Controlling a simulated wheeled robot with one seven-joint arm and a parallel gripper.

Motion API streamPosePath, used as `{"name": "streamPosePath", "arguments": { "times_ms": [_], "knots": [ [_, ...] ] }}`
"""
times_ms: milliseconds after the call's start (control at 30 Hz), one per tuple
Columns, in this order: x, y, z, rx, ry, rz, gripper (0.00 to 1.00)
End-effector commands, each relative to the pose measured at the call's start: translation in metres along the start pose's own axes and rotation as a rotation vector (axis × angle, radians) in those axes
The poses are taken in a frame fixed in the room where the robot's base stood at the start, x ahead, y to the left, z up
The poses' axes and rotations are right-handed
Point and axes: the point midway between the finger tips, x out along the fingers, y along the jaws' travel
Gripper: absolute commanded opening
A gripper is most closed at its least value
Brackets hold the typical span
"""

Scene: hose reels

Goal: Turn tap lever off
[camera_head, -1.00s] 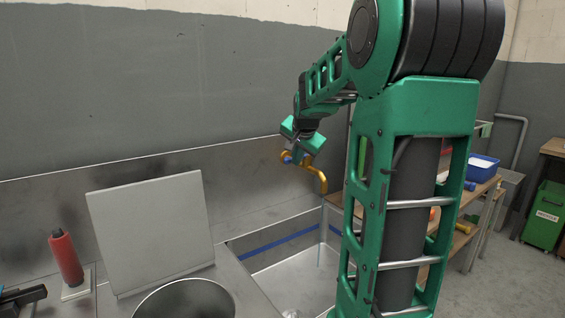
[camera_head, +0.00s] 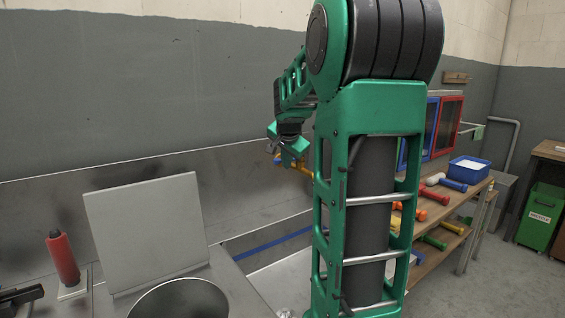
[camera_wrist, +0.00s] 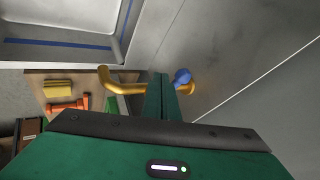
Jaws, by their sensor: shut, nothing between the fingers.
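A brass-coloured tap (camera_head: 293,167) stands out from the metal splashback. Its spout is mostly hidden by my arm in the head view, but the curved spout shows in the wrist view (camera_wrist: 118,85). The blue tap lever (camera_wrist: 182,76) shows in the wrist view just right of my gripper fingers; only a bit of blue shows in the head view (camera_head: 277,160). My gripper (camera_wrist: 163,84) is shut and empty, beside the lever and in front of the tap. I cannot tell whether the fingers touch the lever. Any water stream is hidden now.
A metal sink basin (camera_wrist: 65,27) with a blue stripe lies below the tap. Wooden shelves (camera_head: 468,205) with coloured tools and a blue bin (camera_head: 468,171) are right. The wall is close behind my gripper.

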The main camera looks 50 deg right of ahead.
Motion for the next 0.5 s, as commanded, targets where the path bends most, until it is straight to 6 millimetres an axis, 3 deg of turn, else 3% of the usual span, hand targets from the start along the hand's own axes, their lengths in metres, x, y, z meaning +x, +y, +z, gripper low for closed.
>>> {"name": "streamPosePath", "arguments": {
  "times_ms": [133,500],
  "knots": [
    [-0.009,0.020,0.003,0.006,0.004,0.001,0.00],
    [-0.083,0.016,0.003,0.008,0.007,0.002,0.00]
  ]
}}
